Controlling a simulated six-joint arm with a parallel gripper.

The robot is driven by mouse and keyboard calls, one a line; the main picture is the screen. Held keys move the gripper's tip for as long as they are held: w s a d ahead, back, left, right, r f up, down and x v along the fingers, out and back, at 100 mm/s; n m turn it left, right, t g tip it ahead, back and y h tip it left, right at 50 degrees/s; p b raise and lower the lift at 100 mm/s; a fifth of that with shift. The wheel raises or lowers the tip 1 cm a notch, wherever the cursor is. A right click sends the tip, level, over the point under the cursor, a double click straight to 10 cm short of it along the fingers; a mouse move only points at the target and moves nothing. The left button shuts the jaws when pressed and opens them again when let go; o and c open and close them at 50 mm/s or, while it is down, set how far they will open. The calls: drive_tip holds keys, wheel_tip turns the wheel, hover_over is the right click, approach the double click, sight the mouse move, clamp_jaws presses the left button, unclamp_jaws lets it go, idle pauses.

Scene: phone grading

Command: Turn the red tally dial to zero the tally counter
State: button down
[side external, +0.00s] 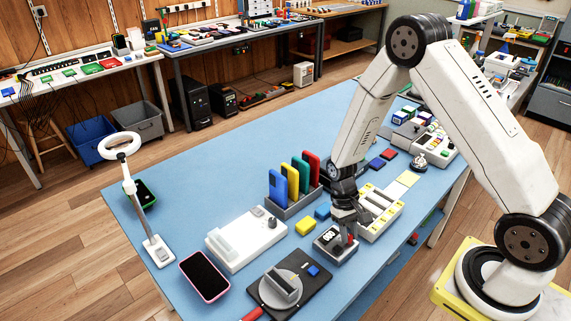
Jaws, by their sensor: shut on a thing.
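The tally counter is a small grey box (324,254) with a dark top and a pale display (328,238), near the front of the blue table. My gripper (347,236) points down over the right part of its top. It is shut on the red tally dial (350,241), of which only a little red shows between and beside the fingers. The digits on the display are too small to read.
A white slotted tray (378,226) stands close at right. Yellow (306,227) and blue (322,212) blocks lie behind the counter. Upright coloured panels (291,180) stand farther back. A white device (245,240), a pink-edged phone (204,276) and a black board (317,272) lie left and in front.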

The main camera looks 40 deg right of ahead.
drive_tip(key=shift+m+y, duration=0.3)
drive_tip(key=shift+m, duration=0.4)
drive_tip(key=c, duration=0.5)
unclamp_jaws()
drive_tip(key=v, duration=0.7)
drive_tip(key=shift+r, duration=0.4)
drive_tip(key=s+a+r+n+t+h, duration=0.1)
drive_tip(key=s+a+r+n+t, duration=0.1)
drive_tip(key=r, duration=0.3)
drive_tip(key=s+a+r+n+t+h, duration=0.1)
drive_tip(key=s+a+r+n+t, duration=0.2)
drive_tip(key=r+t, duration=0.2)
drive_tip(key=shift+s, duration=0.35)
